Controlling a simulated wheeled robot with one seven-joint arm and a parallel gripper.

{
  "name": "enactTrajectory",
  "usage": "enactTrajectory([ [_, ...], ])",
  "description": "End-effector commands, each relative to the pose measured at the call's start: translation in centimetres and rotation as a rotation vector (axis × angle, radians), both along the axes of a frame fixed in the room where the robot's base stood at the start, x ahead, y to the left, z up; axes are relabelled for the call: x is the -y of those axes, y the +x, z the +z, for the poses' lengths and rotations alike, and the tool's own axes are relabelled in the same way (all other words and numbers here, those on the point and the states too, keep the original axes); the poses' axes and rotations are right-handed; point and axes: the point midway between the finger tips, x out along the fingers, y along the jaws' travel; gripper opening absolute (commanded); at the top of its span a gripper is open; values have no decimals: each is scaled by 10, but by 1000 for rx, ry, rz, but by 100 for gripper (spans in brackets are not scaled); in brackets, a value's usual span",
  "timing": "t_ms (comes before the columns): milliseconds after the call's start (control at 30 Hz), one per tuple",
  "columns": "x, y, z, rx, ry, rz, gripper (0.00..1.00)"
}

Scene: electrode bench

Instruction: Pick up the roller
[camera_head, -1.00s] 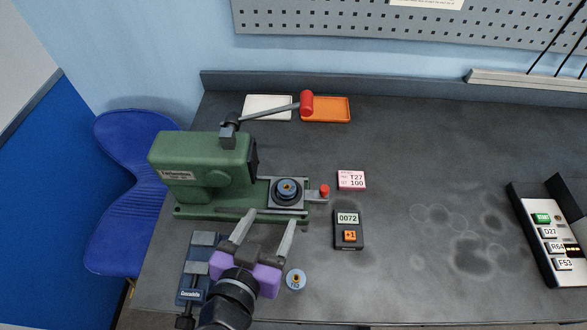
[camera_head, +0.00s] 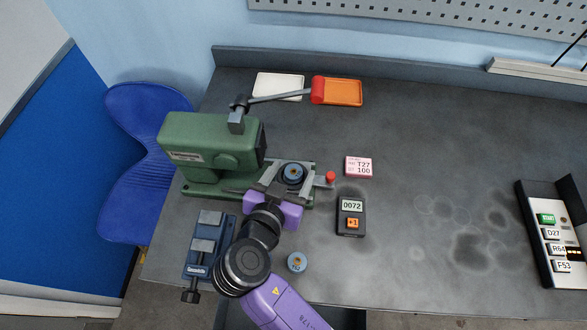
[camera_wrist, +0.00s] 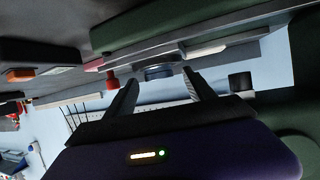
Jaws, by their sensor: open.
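One round blue-topped roller (camera_head: 292,172) sits on a dark round base on the bed of the green press (camera_head: 215,155). It also shows between the finger ends in the wrist view (camera_wrist: 159,72). Nothing is held.
A red-tipped lever (camera_head: 318,90) stands out from the press. A counter (camera_head: 351,217) and a pink label block (camera_head: 358,167) are to its right. A blue vise (camera_head: 209,246) stands front left. White (camera_head: 278,87) and orange (camera_head: 341,92) trays lie behind. The bench's middle right is clear.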

Motion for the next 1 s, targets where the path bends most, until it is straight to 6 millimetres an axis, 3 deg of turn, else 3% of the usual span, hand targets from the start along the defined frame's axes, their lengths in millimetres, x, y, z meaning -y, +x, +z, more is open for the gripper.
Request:
enactTrajectory([
  [233, 0, 2, -1, 1, 1, 1, 63],
  [567, 0, 2, -1, 1, 1, 0, 0],
  [1000, 0, 2, 8, 3, 2, -1, 0],
])
